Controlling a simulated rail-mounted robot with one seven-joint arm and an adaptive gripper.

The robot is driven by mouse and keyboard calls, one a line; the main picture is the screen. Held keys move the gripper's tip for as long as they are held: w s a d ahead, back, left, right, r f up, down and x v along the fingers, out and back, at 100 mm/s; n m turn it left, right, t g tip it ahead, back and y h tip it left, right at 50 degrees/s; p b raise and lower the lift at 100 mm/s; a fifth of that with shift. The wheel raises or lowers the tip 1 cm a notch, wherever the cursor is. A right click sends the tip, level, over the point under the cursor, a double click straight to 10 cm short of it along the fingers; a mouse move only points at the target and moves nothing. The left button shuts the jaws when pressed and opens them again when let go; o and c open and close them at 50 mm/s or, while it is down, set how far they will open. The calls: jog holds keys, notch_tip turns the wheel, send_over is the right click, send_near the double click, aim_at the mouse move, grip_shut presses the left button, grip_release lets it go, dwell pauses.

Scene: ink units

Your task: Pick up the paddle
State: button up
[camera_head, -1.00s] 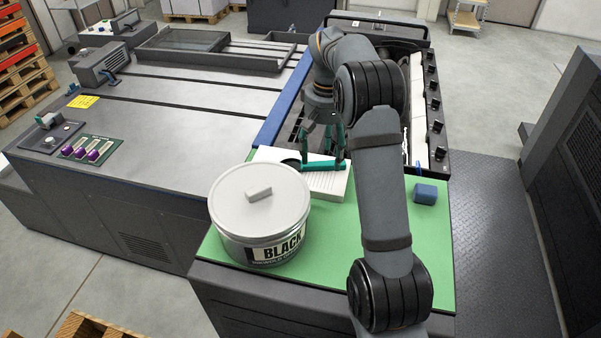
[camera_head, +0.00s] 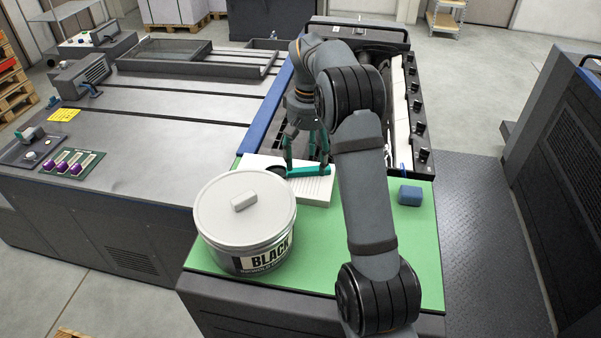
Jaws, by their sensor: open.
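The paddle (camera_head: 310,171) has a teal handle and a dark end. It lies on a white ridged block (camera_head: 318,190) on the green mat, behind the ink can. My gripper (camera_head: 306,165) is over the paddle with its fingers pointing down and spread apart. One finger is near the left end of the handle and the other near its right end. I cannot tell whether the fingers touch the handle. The dark end is partly hidden behind the can's lid and the left finger.
A large ink can marked BLACK (camera_head: 246,222) with a grey lid stands front left on the green mat (camera_head: 300,250). A small blue block (camera_head: 410,194) lies to the right. The open ink unit with a row of black knobs (camera_head: 418,127) is behind. The mat's front middle is clear.

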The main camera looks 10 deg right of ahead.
jog(key=shift+c, duration=1.2)
jog(key=c, duration=0.4)
jog(key=shift+c, duration=0.3)
